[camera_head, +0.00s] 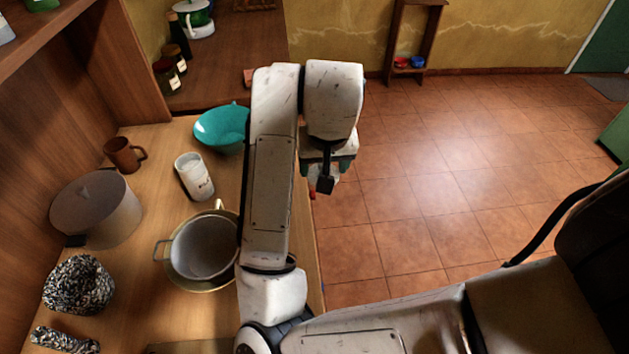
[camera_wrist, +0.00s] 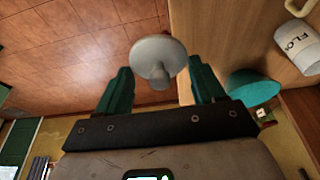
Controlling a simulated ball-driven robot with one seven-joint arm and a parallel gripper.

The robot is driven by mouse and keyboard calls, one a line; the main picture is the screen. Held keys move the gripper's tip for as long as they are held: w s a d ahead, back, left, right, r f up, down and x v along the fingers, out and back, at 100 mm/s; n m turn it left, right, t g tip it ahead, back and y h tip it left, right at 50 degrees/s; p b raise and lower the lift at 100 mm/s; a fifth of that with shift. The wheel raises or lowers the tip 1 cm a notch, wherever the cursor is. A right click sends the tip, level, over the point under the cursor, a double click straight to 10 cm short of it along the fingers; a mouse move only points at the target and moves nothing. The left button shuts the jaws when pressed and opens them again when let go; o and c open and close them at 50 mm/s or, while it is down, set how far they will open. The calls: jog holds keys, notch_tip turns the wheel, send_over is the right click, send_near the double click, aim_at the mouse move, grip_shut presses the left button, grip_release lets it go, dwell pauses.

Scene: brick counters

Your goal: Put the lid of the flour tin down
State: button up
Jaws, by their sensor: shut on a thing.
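My gripper (camera_head: 326,168) hangs to the right of the counter, with the floor behind it. In the wrist view its two green fingers (camera_wrist: 160,78) are closed in around a pale round lid (camera_wrist: 150,50), whose knob points back toward the gripper. In the head view the lid is not clearly seen, hidden by the wrist and hand. The flour tin (camera_head: 194,178), a white cylinder with dark lettering, stands on the counter left of my arm. It also shows at the upper right of the wrist view (camera_wrist: 299,46), apart from the lid.
A teal bowl (camera_head: 220,128) stands behind the tin. A large pot (camera_head: 203,248) is in front of it, a grey pot (camera_head: 97,208) and brown mug (camera_head: 124,154) to its left. A knitted thing (camera_head: 78,284) lies nearer. Some bare counter (camera_head: 150,190) shows between them.

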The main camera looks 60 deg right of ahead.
jog(key=shift+s+d+f, duration=0.15)
jog(key=shift+s+f, duration=0.05)
jog(key=w+f, duration=0.3)
jog(key=w, duration=0.1)
jog(key=w+d+f+p, duration=0.1)
jog(key=w+f, duration=0.2)
jog(key=w, duration=0.1)
jog(key=w+d+f, duration=0.1)
jog(key=w+f, duration=0.2)
jog(key=w, duration=0.1)
jog(key=shift+w+d+f+p, duration=0.25)
jog(key=shift+w+f+p, duration=0.05)
jog(key=shift+w+p, duration=0.1)
jog(key=shift+w+f+p, duration=0.2)
jog(key=shift+f+p, duration=0.3)
jog(key=shift+f, duration=1.25)
jog(key=shift+f, duration=0.1)
jog(key=o, duration=1)
jog(key=b+v, duration=0.1)
jog(key=v, duration=1.1)
jog(key=shift+b, duration=0.35)
